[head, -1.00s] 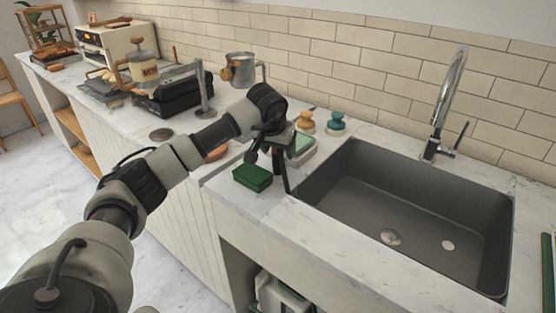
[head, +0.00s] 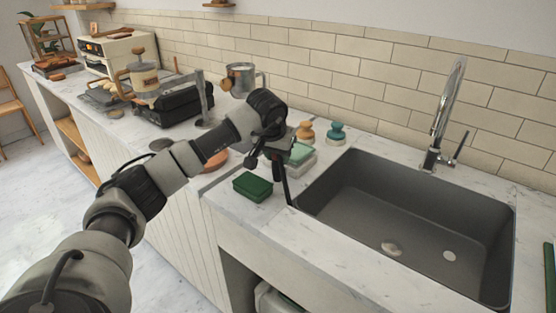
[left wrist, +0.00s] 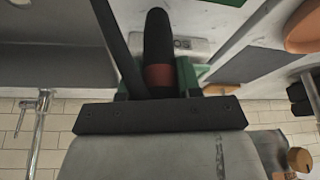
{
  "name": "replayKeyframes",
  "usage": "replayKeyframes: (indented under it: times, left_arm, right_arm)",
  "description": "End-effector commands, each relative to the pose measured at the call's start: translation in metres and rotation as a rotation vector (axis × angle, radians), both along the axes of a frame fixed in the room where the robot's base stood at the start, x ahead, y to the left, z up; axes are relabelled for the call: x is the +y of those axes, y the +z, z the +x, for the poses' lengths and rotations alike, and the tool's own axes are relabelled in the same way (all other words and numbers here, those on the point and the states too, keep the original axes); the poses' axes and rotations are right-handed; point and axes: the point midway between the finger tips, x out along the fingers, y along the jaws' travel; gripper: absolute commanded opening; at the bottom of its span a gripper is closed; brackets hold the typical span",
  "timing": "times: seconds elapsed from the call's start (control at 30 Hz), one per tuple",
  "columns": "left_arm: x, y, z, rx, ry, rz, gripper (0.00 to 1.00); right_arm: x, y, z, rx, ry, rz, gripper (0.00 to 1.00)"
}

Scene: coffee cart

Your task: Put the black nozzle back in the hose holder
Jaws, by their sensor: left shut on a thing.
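A black cylinder with a red band (left wrist: 158,55), apparently the black nozzle, is in the jaws in the left wrist view. A long dark bar (left wrist: 115,40) runs beside it; whether it is a finger or part of the nozzle I cannot tell. In the head view a slim black piece (head: 282,182) points down from the gripper. I cannot make out the hose holder. My right gripper is out of view.
The grey sink (head: 400,215) with its tall tap (head: 445,120) lies to the right. Behind the gripper stand a tray with a pale green block (head: 299,155), an orange-topped brush (head: 305,132) and a teal-topped brush (head: 336,132). An orange dish (head: 214,161) lies left.

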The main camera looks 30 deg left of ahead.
Motion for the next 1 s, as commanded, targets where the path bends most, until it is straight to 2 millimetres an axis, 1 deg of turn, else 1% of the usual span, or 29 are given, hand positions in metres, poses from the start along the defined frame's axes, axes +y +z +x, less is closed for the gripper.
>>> replayKeyframes:
  times: [0.17, 0.2, 0.5, 0.6, 0.7, 0.83, 1.0]
  left_arm:
    - [0.0, 0.034, 0.001, -0.01, 0.001, -0.001, 0.0]
    - [-0.012, 0.036, 0.001, -0.007, -0.006, -0.002, 0.0]
    - [-0.079, 0.076, -0.002, -0.007, -0.004, 0.0, 0.0]
    - [-0.095, 0.086, -0.003, -0.005, -0.003, -0.001, 0.0]
    - [-0.107, 0.093, -0.003, -0.004, -0.002, -0.002, 0.0]
    - [-0.114, 0.098, -0.004, -0.003, 0.0, 0.0, 0.0]
    - [-0.117, 0.099, -0.004, -0.002, 0.001, -0.001, 0.0]
  right_arm:
    - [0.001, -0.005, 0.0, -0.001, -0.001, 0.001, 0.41]
    - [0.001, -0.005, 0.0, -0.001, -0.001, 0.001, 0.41]
    - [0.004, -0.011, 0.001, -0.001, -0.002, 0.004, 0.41]
    - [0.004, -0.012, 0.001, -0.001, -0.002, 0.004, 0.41]
    - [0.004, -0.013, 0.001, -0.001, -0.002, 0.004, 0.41]
    - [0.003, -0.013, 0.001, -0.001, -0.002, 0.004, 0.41]
    - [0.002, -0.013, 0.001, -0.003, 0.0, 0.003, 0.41]
